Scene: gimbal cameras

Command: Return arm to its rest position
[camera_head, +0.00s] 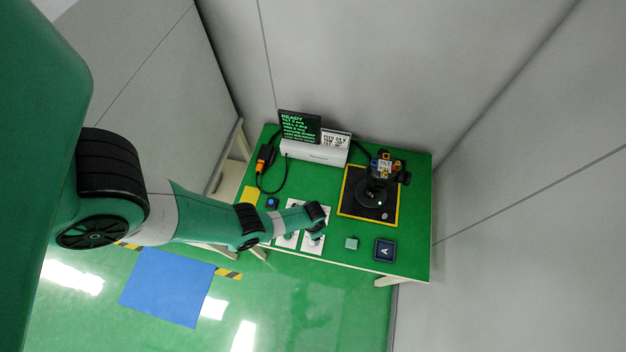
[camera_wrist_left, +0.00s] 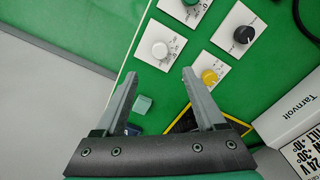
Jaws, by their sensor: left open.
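My left arm (camera_head: 180,215) comes in from the left in the head view and reaches over the front left part of the green table (camera_head: 330,265). Its black wrist end (camera_head: 316,211) covers part of the white knob panels. In the left wrist view my left gripper (camera_wrist_left: 160,74) is open, its two fingers apart with nothing between the tips. Beyond the fingers lie white plates with a white knob (camera_wrist_left: 160,50), a yellow knob (camera_wrist_left: 209,77), a black knob (camera_wrist_left: 243,34) and a green knob (camera_wrist_left: 191,3). My right gripper is not in view.
A black gimbal device (camera_head: 381,172) stands on a yellow-edged black pad (camera_head: 352,205). A teal cube (camera_head: 351,243) and a navy block (camera_head: 385,250) lie in front. A blue floor mat (camera_head: 168,287) lies below.

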